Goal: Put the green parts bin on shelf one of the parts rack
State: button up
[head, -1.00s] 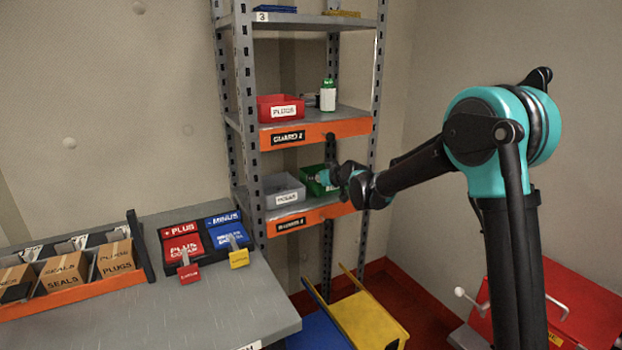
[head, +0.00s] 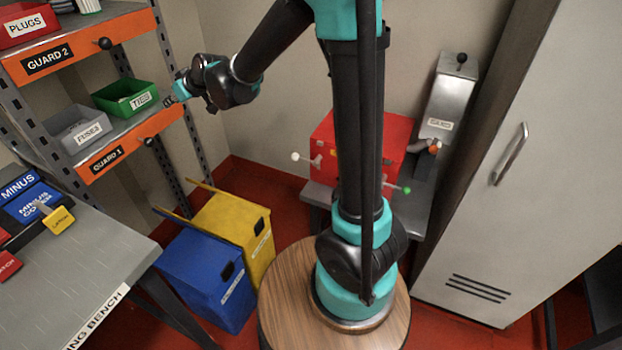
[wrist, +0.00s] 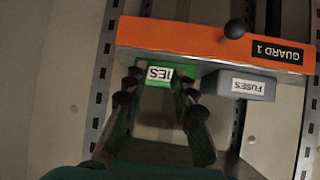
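The green parts bin (head: 126,97), labelled TIES, stands upright on the lower shelf behind the GUARD 1 panel (head: 130,143) of the parts rack. It is to the right of the grey FUSES bin (head: 76,128). My gripper (head: 172,97) is close to the green bin's right side. In the wrist view, which shows the rack upside down, my gripper (wrist: 158,103) has its fingers spread with nothing held between them. The green bin (wrist: 152,68) shows beyond the fingertips, its label partly covered.
The red PLUGS bin (head: 28,24) is on the shelf above, behind the GUARD 2 panel (head: 75,50). Blue (head: 205,275) and yellow (head: 240,228) bins stand on the floor below the rack. A workbench (head: 85,255) is at the left; a grey cabinet (head: 530,150) is at the right.

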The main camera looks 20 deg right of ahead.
jog(key=s+d+f+m+h, duration=0.1)
jog(key=s+d+f, duration=0.1)
jog(key=s+d, duration=0.3)
jog(key=s+d+f+m+g+h, duration=0.1)
jog(key=s+d+f, duration=0.1)
jog(key=d, duration=0.6)
jog(key=s+d+f+m+h, duration=0.1)
jog(key=s+d+f+h, duration=0.1)
jog(key=s+d, duration=0.3)
jog(key=s+d+f+m+g+h, duration=0.1)
jog(key=s+d+f+m, duration=0.1)
jog(key=s+d+f, duration=0.3)
jog(key=s+d+f+m+g+h, duration=0.2)
jog(key=s+d+f, duration=0.3)
jog(key=s+d, duration=0.7)
jog(key=shift+s+d+m+h, duration=0.2)
jog(key=shift+s+m+h, duration=0.1)
jog(key=shift+s+m, duration=0.2)
jog(key=shift+w, duration=0.1)
jog(key=shift+c, duration=0.6)
